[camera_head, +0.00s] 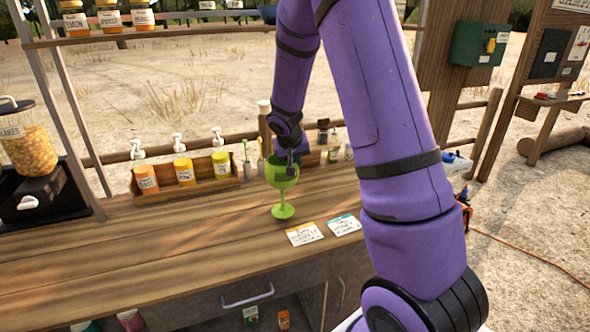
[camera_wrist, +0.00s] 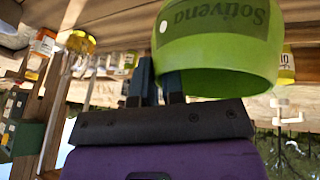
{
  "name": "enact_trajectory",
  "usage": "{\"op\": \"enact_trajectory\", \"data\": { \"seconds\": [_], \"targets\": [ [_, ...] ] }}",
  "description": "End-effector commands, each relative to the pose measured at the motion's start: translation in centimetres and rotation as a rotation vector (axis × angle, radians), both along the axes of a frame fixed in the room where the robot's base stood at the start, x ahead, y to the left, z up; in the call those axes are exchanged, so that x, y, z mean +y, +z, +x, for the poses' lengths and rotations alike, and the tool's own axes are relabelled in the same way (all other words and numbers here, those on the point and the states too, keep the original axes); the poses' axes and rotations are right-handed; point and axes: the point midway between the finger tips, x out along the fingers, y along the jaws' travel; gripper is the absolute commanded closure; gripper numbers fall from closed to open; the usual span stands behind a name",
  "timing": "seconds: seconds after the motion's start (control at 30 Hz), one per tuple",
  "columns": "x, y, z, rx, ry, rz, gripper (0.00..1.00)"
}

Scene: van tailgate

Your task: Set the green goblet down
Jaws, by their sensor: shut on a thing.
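The green goblet (camera_head: 281,178) is upright over the wooden counter, left of my arm in the head view. Its foot is at or just above the counter top; I cannot tell whether it touches. My gripper (camera_head: 293,158) is shut on the goblet's rim at its far right side. In the wrist view the goblet's bowl (camera_wrist: 225,62) fills the upper right, with a dark green label reading "Sotivena" upside down. The fingers of my gripper (camera_wrist: 160,82) reach the bowl's edge there; the goblet's stem is out of that view.
The wooden counter (camera_head: 150,245) is bare left of the goblet. Two small cards (camera_head: 305,234) lie just in front of it to the right. A cereal dispenser (camera_head: 32,150) stands far left.

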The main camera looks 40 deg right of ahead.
Motion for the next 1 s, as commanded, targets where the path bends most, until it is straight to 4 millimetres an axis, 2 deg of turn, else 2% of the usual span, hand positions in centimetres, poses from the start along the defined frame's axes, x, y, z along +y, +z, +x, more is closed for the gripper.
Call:
{"op": "enact_trajectory", "data": {
  "seconds": [0.23, 0.67, 0.7, 0.8, 1.0],
  "targets": [
    [0.1, -2.9, 0.0, 0.002, 0.002, -0.001, 1.0],
    [0.1, -3.4, 0.0, 0.001, 0.002, 0.0, 1.0],
    [0.1, -3.5, 0.0, 0.001, 0.002, 0.0, 0.88],
    [0.1, -3.4, 0.0, 0.0, 0.001, 0.0, 0.65],
    [0.0, -3.4, 0.0, 0.0, 0.001, 0.0, 0.65]
  ]
}}
